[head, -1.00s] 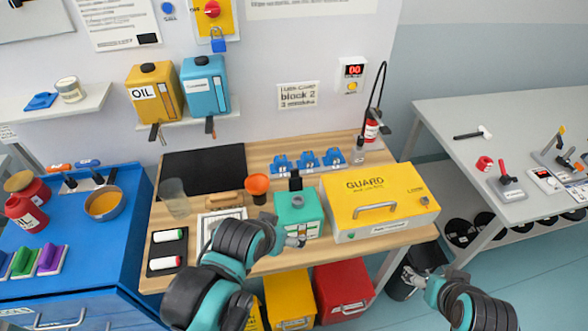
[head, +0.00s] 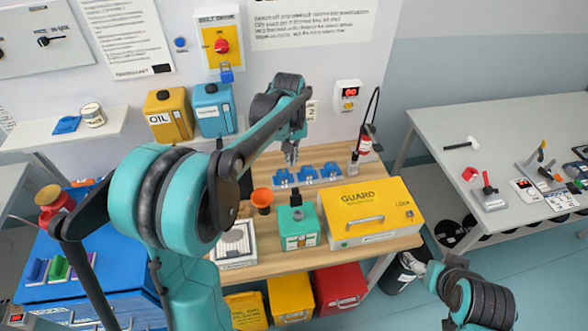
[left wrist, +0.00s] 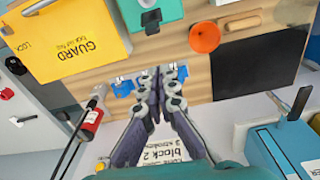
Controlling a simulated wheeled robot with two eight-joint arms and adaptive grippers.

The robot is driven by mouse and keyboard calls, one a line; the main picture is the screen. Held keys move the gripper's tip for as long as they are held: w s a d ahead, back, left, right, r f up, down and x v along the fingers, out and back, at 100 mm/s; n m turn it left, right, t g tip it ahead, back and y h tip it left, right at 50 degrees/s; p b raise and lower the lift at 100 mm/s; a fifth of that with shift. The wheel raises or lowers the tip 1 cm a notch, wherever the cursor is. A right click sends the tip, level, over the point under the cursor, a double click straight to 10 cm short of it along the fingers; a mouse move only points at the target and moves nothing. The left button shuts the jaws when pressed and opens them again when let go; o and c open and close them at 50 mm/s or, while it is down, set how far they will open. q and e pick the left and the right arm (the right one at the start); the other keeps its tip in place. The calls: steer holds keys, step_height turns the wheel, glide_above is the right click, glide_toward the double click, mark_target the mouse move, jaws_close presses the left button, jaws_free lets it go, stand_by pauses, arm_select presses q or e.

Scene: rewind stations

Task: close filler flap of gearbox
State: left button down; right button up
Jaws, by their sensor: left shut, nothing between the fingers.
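The gearbox is a teal box (head: 299,238) on the wooden bench, left of the yellow guard box. A dark upright piece, likely its filler flap (head: 296,198), stands up from its top. In the left wrist view the gearbox (left wrist: 150,4) shows only in part at the top edge. My left gripper (head: 291,158) is shut and empty, pointing down above the back of the bench, behind and apart from the gearbox. Its fingers also show in the left wrist view (left wrist: 160,75), near the blue clamps.
The yellow guard box (head: 375,215) stands right of the gearbox. An orange funnel (head: 262,198) is left of it. Blue clamps (head: 307,175) line the bench's back. A red extinguisher (head: 365,141) stands at the back right.

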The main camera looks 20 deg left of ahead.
mark_target(296, 197)
arm_select(q)
step_height(296, 197, down, 11)
steer(key=w, duration=0.2)
steer(key=s+r, duration=0.1)
steer(key=s+d, duration=0.1)
steer(key=s, duration=0.1)
steer(key=shift+r+n+g, duration=0.35)
steer(key=shift+n+g, duration=0.05)
arm_select(e)
steer(key=shift+s+r, duration=0.1)
steer(key=shift+r, duration=0.55)
arm_select(q)
steer(key=shift+w, duration=0.1)
